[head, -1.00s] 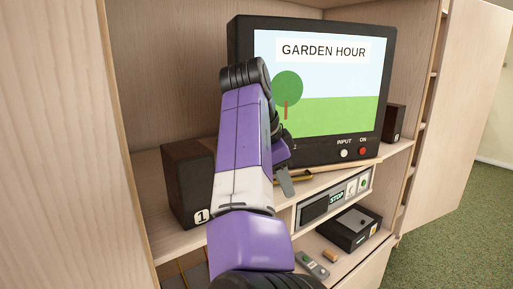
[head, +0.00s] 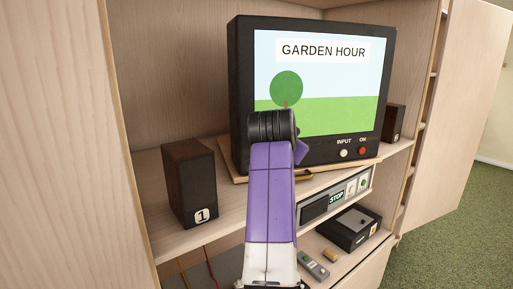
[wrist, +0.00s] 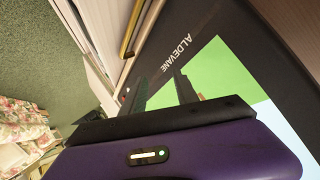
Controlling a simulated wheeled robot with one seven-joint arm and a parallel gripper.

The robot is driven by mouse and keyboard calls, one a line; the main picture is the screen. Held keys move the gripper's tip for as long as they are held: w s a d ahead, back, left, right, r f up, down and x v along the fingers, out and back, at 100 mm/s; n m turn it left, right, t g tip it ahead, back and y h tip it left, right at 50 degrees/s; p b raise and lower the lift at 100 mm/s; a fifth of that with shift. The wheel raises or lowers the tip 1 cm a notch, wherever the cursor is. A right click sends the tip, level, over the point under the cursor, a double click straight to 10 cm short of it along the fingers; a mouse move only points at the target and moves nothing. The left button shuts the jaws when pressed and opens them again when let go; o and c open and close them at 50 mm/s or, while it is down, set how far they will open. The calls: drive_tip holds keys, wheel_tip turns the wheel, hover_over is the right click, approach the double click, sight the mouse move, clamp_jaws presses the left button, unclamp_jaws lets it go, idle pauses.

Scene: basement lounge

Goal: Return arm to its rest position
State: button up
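My purple and white arm rises in front of the television (head: 320,85) in the head view, with its black joint over the screen's lower left. My gripper is mostly hidden behind the arm there. In the wrist view, the two dark fingers of my gripper (wrist: 162,92) stand apart, with green screen showing between them and nothing held. The fingers point along the television front, which shows the name ALDEVANE (wrist: 175,54). The screen reads GARDEN HOUR.
A speaker marked 1 (head: 190,185) stands left of the television, another speaker (head: 394,123) right. Below are a deck showing STOP (head: 335,198), a black box (head: 350,229) and a remote (head: 312,264). Cabinet walls flank the arm. Green carpet (head: 445,205) lies open at right.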

drive_tip(key=s+d+f+n+t, duration=0.4)
drive_tip(key=d+f+n+t, duration=0.1)
drive_tip(key=f, duration=0.4)
drive_tip(key=s+d+f+n+t+y, duration=0.1)
drive_tip(key=s+f+n+y, duration=0.15)
drive_tip(key=s+f, duration=0.4)
drive_tip(key=s+d+f+n+t+y, duration=0.1)
drive_tip(key=s+d+f+n, duration=0.15)
drive_tip(key=s, duration=0.65)
drive_tip(key=s+d+f+g, duration=0.1)
drive_tip(key=s+f, duration=0.2)
drive_tip(key=s, duration=1.1)
drive_tip(key=s+d+f+g, duration=0.1)
drive_tip(key=s+f+g, duration=0.1)
drive_tip(key=s, duration=1.3)
drive_tip(key=s+d+f+m+g, duration=0.1)
drive_tip(key=s+f, duration=0.4)
drive_tip(key=s, duration=1)
drive_tip(key=shift+s, duration=0.2)
